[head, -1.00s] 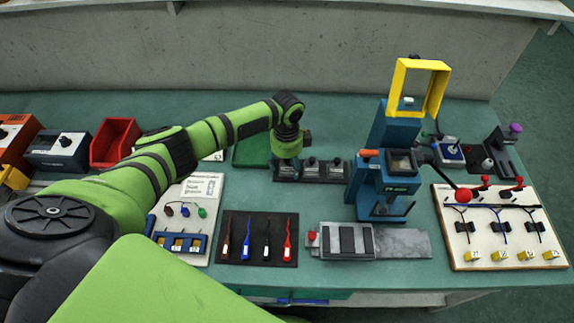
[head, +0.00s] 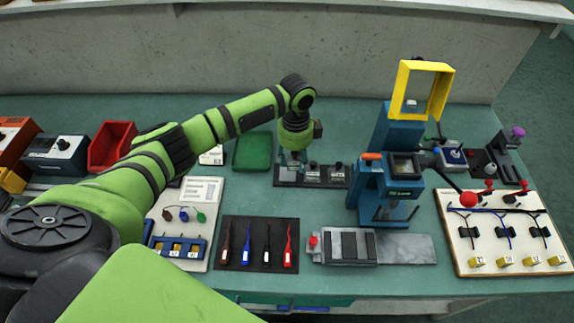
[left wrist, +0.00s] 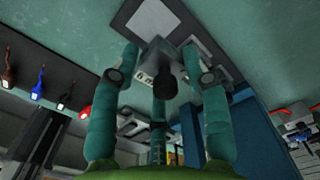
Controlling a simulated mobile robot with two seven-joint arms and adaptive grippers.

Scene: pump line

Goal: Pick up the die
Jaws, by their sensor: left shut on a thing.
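The die (left wrist: 150,72) is a grey block with a black knob, seen between my fingers in the left wrist view. My left gripper (head: 292,157) is shut on it, above the left end of a dark rack. In the left wrist view the fingers (left wrist: 162,55) stand on both sides of the die, with the knob towards the camera. In the head view the gripper and arm partly hide the die, and I cannot tell how far it is clear of the rack. My right gripper is not in view.
The dark rack (head: 325,184) also holds two similar blocks with black knobs. A blue press (head: 383,185) with a yellow guard (head: 446,92) stands close on the right. A green tray (head: 253,151) lies to the left. A tool mat (head: 260,262) and a grey fixture (head: 348,247) lie in front.

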